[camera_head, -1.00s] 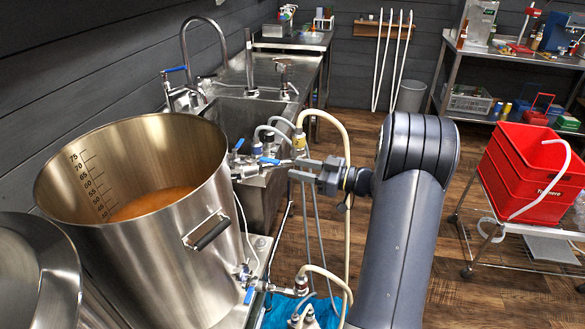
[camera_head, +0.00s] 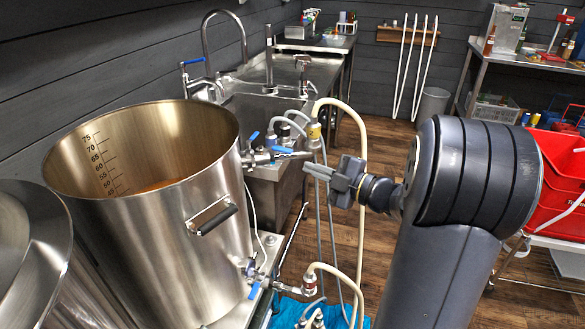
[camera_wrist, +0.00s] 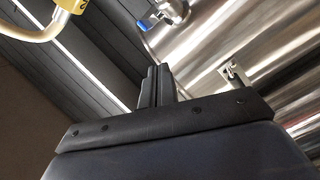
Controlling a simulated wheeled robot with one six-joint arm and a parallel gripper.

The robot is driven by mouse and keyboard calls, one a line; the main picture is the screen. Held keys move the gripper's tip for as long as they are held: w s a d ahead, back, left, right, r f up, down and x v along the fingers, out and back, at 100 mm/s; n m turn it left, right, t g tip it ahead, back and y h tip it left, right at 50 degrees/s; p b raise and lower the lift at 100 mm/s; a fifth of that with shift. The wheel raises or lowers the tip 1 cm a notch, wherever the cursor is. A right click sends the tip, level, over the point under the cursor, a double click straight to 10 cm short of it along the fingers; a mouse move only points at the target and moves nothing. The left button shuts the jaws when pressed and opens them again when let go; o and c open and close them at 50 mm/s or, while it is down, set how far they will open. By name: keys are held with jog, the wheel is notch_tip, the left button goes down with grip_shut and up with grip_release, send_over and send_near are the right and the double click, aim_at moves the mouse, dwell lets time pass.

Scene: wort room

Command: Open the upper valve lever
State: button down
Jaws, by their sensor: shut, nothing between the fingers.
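The upper valve (camera_head: 262,158) sits high on the side of the steel kettle (camera_head: 165,215). Blue lever parts show by it, one lying roughly level (camera_head: 283,150) and one tilted up (camera_head: 254,136). My gripper (camera_head: 308,170) is shut and empty. Its tips are just right of and below the level blue part, with a small gap in the picture. In the wrist view my shut fingers (camera_wrist: 155,85) point at the kettle wall. A valve with a blue lever (camera_wrist: 149,22) shows above them; I cannot tell for certain which valve it is.
A lower valve with a blue lever (camera_head: 253,290) is near the kettle's base. A pale hose with a yellow-banded connector (camera_head: 313,131) rises behind my gripper. The kettle handle (camera_head: 213,219) sticks out. A red crate (camera_head: 560,165) stands at right; floor between is open.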

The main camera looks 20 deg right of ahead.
aim_at(274, 150)
jog(key=w+a+n+t+h, duration=0.1)
jog(key=w+a+n, duration=0.3)
jog(key=w, duration=0.3)
jog(key=shift+w+a+f+n, duration=0.15)
jog(key=shift+w+f+n, duration=0.2)
jog(key=shift+f+n, duration=0.05)
dwell(0.5)
dwell(0.3)
jog(key=shift+w+d+n+g+y, duration=0.15)
jog(key=shift+d+n+g+y, duration=0.1)
jog(key=shift+n+g+y, duration=0.15)
